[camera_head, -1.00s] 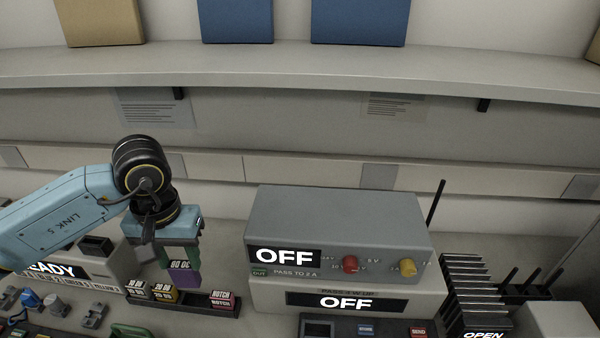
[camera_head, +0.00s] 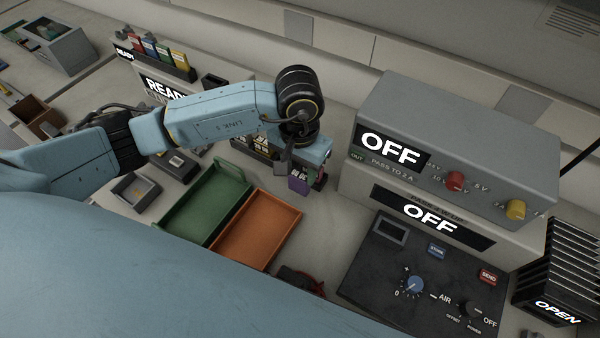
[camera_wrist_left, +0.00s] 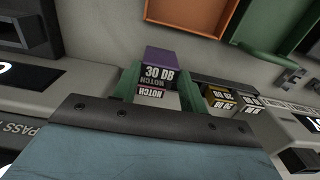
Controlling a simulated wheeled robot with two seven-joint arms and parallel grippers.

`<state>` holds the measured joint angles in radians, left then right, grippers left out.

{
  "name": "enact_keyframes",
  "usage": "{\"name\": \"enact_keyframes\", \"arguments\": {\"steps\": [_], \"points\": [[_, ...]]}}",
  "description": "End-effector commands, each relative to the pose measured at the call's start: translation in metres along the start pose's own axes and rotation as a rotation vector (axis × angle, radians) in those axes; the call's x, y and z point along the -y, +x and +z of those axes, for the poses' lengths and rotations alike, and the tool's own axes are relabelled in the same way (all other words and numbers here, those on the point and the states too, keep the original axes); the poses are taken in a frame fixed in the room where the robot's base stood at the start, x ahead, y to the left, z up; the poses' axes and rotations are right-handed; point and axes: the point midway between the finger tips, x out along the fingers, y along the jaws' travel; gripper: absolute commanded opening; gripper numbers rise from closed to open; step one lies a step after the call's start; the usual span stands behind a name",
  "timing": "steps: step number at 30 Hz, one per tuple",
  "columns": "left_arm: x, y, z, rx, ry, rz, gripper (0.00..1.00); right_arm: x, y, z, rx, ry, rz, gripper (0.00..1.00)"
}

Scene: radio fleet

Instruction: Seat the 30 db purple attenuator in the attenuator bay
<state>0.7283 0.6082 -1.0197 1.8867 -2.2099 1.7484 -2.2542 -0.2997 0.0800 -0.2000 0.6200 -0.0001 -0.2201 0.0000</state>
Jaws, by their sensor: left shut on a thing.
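The purple attenuator (camera_head: 299,185) hangs below my left gripper (camera_head: 302,177) in the head view, beside the dark holder of blocks. In the left wrist view the purple attenuator (camera_wrist_left: 161,56) reads 30 DB and sits between the green fingers of my left gripper (camera_wrist_left: 161,82), which is shut on it. My right gripper is not in view. No opening is clearly labelled as the attenuator bay; a dark-framed rectangular recess (camera_head: 390,232) shows on the control panel.
A green tray (camera_head: 190,222) and an orange tray (camera_head: 262,262) lie in front of the gripper. A grey instrument marked OFF (camera_head: 440,130) stands to the right, behind the control panel (camera_head: 375,275). Yellow and white blocks (camera_wrist_left: 221,97) stand beside the attenuator.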

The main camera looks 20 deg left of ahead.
Motion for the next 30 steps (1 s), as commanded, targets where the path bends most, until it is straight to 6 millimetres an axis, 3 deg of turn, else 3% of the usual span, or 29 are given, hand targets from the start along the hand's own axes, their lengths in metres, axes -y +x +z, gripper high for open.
{"name": "enact_keyframes", "arguments": {"steps": [5, 16, 17, 21, 30], "points": [[0.0, 0.024, 0.001, 0.002, -0.001, 0.001, 0.07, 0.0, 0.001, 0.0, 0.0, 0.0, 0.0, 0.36], [0.0, 0.029, 0.0, 0.0, 0.001, -0.001, 0.07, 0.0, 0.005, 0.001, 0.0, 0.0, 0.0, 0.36], [0.0, 0.029, 0.0, 0.0, 0.001, -0.001, 0.44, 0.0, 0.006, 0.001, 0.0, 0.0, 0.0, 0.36], [0.0, 0.027, 0.0, 0.001, 0.001, 0.0, 0.62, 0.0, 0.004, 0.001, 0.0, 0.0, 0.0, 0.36], [0.0, 0.027, 0.0, 0.001, 0.0, 0.0, 0.65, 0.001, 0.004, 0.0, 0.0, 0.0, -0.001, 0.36]]}}
